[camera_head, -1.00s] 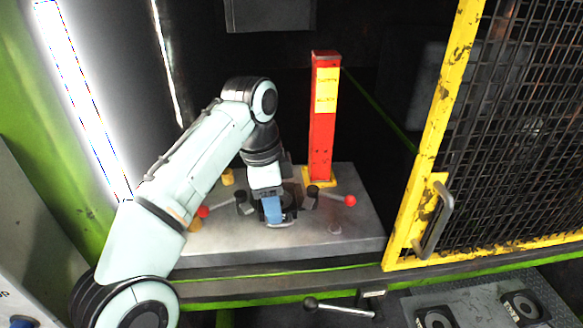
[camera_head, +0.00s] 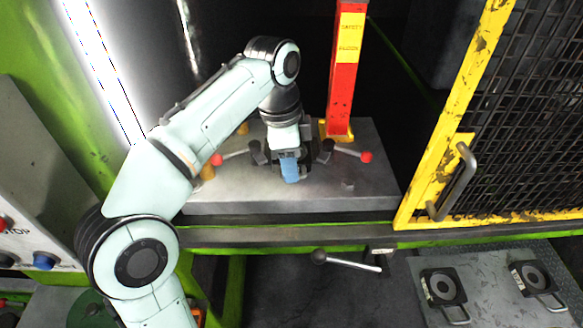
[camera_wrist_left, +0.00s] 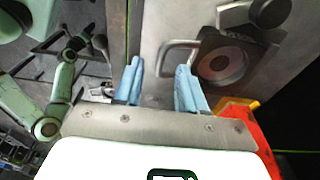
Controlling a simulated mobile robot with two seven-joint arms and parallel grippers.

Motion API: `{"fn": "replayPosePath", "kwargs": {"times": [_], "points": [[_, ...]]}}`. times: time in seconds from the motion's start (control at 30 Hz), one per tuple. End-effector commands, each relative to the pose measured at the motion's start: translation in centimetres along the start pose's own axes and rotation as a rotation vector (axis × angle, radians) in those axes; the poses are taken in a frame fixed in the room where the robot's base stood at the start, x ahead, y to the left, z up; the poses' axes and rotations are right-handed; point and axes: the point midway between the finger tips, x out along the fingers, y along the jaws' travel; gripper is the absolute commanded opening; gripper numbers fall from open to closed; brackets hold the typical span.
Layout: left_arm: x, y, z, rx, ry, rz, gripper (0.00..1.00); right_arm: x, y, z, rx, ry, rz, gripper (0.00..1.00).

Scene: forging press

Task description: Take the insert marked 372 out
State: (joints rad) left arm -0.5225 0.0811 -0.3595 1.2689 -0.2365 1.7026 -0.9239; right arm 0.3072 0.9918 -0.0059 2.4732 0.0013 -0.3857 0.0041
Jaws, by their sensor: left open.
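My left gripper (camera_head: 289,172) is over the front middle of the press bed, between two red-knobbed clamp levers. In the left wrist view its two blue fingers (camera_wrist_left: 160,85) are apart, with nothing held between them. A dark square insert (camera_wrist_left: 221,64) with a round centre sits on the bed there. Its loop handle (camera_wrist_left: 176,47) points toward the gap, beyond the fingertips in the picture; I cannot tell whether they touch. No number is legible on the insert, and the gripper hides it in the head view. My right gripper cannot be made out.
The red clamp knobs (camera_head: 366,157) flank the gripper. A yellow-framed mesh guard (camera_head: 408,205) is at right. A lever (camera_head: 345,262) juts out below the bed. Two handled inserts (camera_head: 442,287) (camera_head: 531,277) lie on a grey plate.

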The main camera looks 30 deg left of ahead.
Motion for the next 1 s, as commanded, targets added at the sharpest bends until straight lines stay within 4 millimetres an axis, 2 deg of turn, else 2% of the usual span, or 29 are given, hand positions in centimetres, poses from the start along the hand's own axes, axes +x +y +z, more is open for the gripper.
{"fn": "replayPosePath", "kwargs": {"times": [0.1,0.23,0.57,0.6,0.67,0.7,0.73,1.0], "points": [[1.6,0.0,0.0,0.001,-0.001,0.001,0.4,0.0,0.0,0.0,0.0,0.0,0.0,0.0],[2.7,0.0,0.0,0.001,-0.001,0.001,0.4,0.0,0.0,0.0,0.0,0.0,0.0,0.0],[3.0,0.0,0.0,0.0,0.001,-0.001,0.4,0.0,0.0,0.0,0.0,0.001,0.0,0.0],[3.0,0.0,0.0,0.0,0.001,-0.001,0.37,0.0,0.0,0.0,0.0,0.001,0.0,0.0],[3.0,0.0,0.0,0.0,0.001,-0.001,0.17,0.0,0.0,0.0,0.0,0.001,0.0,0.0],[3.0,0.0,0.0,0.0,0.001,-0.001,0.04,0.0,0.0,0.0,0.0,0.001,0.0,0.0],[3.0,0.0,0.0,0.0,0.001,-0.001,0.0,0.0,0.0,0.0,0.0,0.001,0.0,0.0],[3.0,0.0,0.0,0.0,0.001,-0.001,0.0,0.0,0.0,0.0,0.0,0.0,0.0,0.0]]}}
